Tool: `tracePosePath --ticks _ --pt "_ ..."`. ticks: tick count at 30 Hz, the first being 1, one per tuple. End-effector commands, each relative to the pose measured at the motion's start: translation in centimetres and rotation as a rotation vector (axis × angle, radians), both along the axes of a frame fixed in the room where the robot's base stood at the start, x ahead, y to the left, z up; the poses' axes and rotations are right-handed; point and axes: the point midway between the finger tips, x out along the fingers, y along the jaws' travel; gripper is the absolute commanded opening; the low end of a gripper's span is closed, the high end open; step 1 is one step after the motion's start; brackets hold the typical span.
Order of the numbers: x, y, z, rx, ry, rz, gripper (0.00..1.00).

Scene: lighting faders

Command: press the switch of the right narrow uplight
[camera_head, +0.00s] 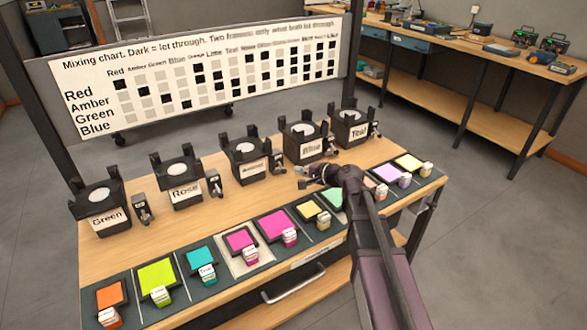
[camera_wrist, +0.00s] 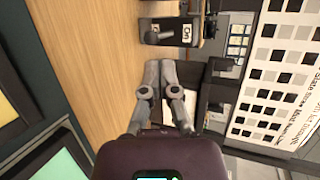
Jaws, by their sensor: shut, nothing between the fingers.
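Several black box uplights stand in a row on the wooden bench, labelled Green (camera_head: 101,211), Rose (camera_head: 184,182), Amber (camera_head: 246,159), Blue (camera_head: 305,138) and Teal (camera_head: 349,127). I cannot tell which are narrow. Small dark switch units stand beside them, including one right of Amber (camera_head: 279,166) and one right of Blue (camera_head: 330,145). My gripper (camera_head: 304,177) is shut and empty over the bench in front of Blue, pointing left. In the wrist view its closed fingers (camera_wrist: 160,68) lie below a switch unit (camera_wrist: 168,31) marked "On", apart from it in the picture.
Coloured gel tiles, such as a magenta one (camera_head: 276,225), line the bench's front edge. A mixing chart (camera_head: 210,75) stands behind. A side workbench (camera_head: 470,50) with tools is at the back right. Bare wood (camera_head: 150,250) lies between lamps and gels.

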Motion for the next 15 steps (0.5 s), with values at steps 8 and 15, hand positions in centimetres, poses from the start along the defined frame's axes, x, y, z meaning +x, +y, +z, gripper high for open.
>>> tracePosePath --ticks 8,15 --pt "-3.0 -3.8 2.1 0.001 0.0 -0.002 0.0" --pt "-4.6 -6.3 3.1 0.001 0.0 -0.002 0.0"
